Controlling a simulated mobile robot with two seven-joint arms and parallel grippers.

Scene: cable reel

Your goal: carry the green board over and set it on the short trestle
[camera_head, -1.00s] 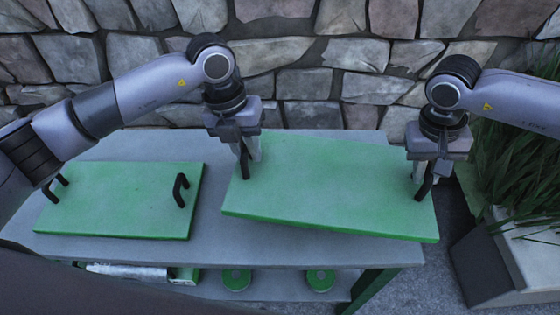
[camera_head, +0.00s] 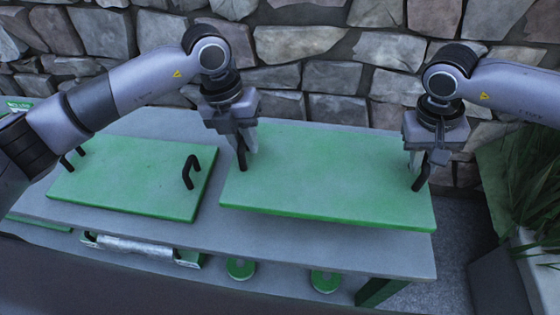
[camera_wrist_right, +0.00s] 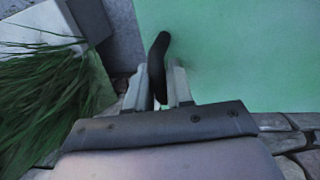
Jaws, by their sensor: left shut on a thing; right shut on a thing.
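A green board (camera_head: 322,180) with a black handle at each end is held over the right part of the grey table. My left gripper (camera_head: 244,162) is shut on the board's left handle. My right gripper (camera_head: 420,176) is shut on its right handle, and the wrist view shows the black handle (camera_wrist_right: 157,65) between the fingers. The board (camera_wrist_right: 240,55) fills the right of that view. A second green board (camera_head: 130,180) with two black handles lies flat on the table's left part. I cannot make out a short trestle.
The grey table (camera_head: 330,240) has a lower shelf with a silver roll (camera_head: 135,246) and green discs (camera_head: 240,268). A stone wall (camera_head: 330,85) stands close behind. A planter with long grass (camera_head: 535,165) is at the right.

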